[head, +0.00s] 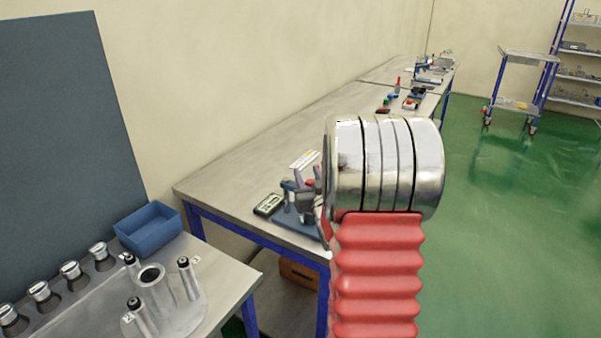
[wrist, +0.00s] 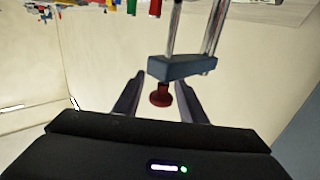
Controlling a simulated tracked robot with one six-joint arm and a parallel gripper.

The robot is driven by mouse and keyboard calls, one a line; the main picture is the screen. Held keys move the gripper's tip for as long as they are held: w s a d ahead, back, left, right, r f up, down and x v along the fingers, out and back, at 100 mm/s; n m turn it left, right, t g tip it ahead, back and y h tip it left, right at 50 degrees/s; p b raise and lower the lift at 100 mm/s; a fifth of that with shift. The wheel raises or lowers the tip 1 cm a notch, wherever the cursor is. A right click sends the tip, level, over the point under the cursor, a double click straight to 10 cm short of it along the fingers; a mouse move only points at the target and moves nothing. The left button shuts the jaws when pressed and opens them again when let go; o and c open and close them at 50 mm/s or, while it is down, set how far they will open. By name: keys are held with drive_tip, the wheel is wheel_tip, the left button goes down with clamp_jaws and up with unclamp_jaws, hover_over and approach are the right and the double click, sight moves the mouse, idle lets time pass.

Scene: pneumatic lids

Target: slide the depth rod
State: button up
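In the wrist view a red knob (wrist: 161,95) sticks out of a blue-grey block (wrist: 182,68) carried on two bright metal rods (wrist: 213,28). I cannot tell for certain which part is the depth rod. My gripper (wrist: 158,79) is open, with one finger on each side of the knob and a visible gap to both. In the head view my gripper (head: 308,177) is by the fixture with a blue base (head: 298,224) on the bench. My silver and red arm hides the fixture's right side.
A dark handheld meter (head: 268,205) lies left of the fixture on the long bench (head: 235,180). Tools lie farther along it. At front left, a blue bin (head: 149,228) stands near a round metal piece with posts (head: 152,290).

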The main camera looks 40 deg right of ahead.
drive_tip(key=shift+w+d, duration=0.1)
drive_tip(key=shift+w, duration=0.05)
drive_tip(key=shift+c, duration=0.3)
clamp_jaws()
idle(0.3)
